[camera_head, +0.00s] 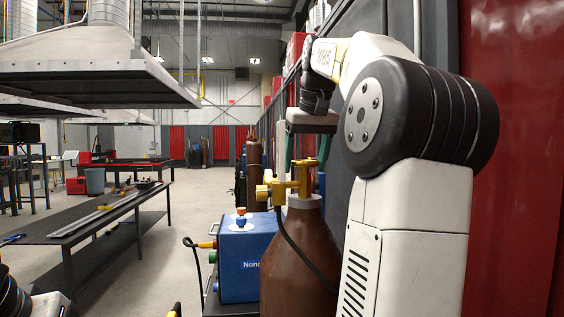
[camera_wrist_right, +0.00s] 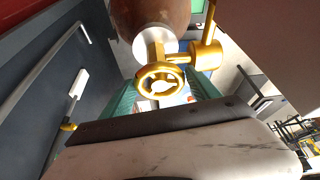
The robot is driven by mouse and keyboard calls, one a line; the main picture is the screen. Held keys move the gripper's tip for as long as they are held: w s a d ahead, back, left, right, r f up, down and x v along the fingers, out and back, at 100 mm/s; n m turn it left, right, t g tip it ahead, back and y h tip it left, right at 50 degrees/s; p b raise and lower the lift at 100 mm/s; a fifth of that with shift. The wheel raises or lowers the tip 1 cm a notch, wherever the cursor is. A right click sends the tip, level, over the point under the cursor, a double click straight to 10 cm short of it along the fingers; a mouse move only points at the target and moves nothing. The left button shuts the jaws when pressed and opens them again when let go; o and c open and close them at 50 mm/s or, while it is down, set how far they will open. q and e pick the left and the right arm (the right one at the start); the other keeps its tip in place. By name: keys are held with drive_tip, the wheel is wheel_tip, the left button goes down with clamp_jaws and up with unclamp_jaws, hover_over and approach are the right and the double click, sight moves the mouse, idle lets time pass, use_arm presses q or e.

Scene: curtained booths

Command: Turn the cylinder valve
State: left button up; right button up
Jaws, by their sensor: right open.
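A brown gas cylinder (camera_head: 290,250) stands upright at centre right in the head view. Its yellow valve (camera_head: 303,180) sits on top, with a regulator branching to the left. In the right wrist view the golden round handwheel (camera_wrist_right: 162,86) faces the camera, in front of the white cylinder neck. My right gripper (camera_head: 308,163) is above the valve, pointing down. Its teal fingers are open, one on each side of the handwheel, as the right wrist view (camera_wrist_right: 160,88) also shows. I see a gap at each side; contact cannot be made out. My left gripper is not visible.
A blue welding box (camera_head: 238,262) stands beside the cylinder, with a black hose in front. A dark workbench (camera_head: 70,228) with metal pieces is at left, under a large hood (camera_head: 90,75). A red curtain (camera_head: 515,150) is close at right. The floor aisle in the middle is clear.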

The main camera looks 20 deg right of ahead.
drive_tip(key=shift+c, duration=0.4)
drive_tip(key=c, duration=1)
drive_tip(key=shift+m, duration=0.4)
drive_tip(key=m+h, duration=0.1)
drive_tip(key=m, duration=0.3)
drive_tip(key=shift+g+h, duration=0.3)
drive_tip(key=shift+h, duration=0.1)
drive_tip(key=m, duration=0.3)
drive_tip(key=m+g+h, duration=0.1)
drive_tip(key=m, duration=0.2)
drive_tip(key=shift+g+h, duration=0.3)
drive_tip(key=o, duration=1.1)
